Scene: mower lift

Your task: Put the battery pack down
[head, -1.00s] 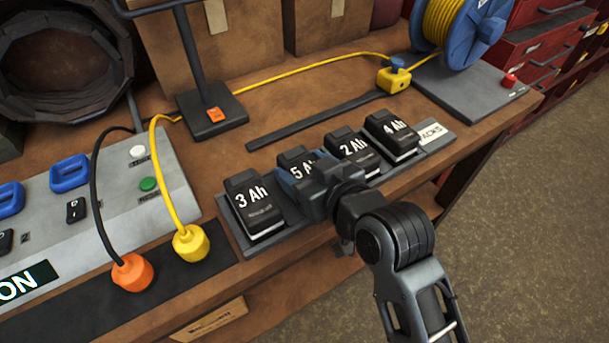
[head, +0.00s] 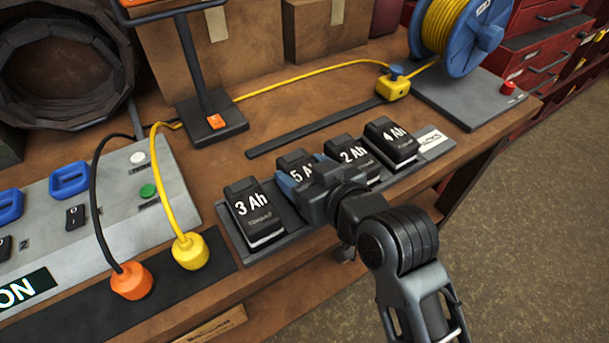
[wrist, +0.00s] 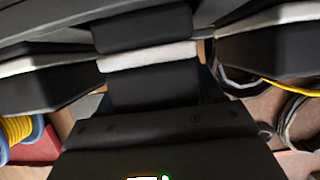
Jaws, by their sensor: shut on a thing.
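The held battery pack, marked 5 Ah (head: 296,160), is black and stands in the row on the dark pack tray (head: 284,245), between the 3 Ah pack (head: 254,212) and the 2 Ah pack (head: 350,155). My gripper (head: 303,178) is shut on the 5 Ah pack from the near side and hides most of it. In the wrist view the held pack (wrist: 150,85) fills the middle, dark with a pale band. Whether its underside touches the tray is hidden.
The 4 Ah pack (head: 390,143) stands at the row's right end. A dark strip (head: 315,128) lies behind the row. Left are a grey control panel (head: 110,205) and orange (head: 131,281) and yellow (head: 190,251) plugs. A blue cable reel (head: 460,40) stands back right.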

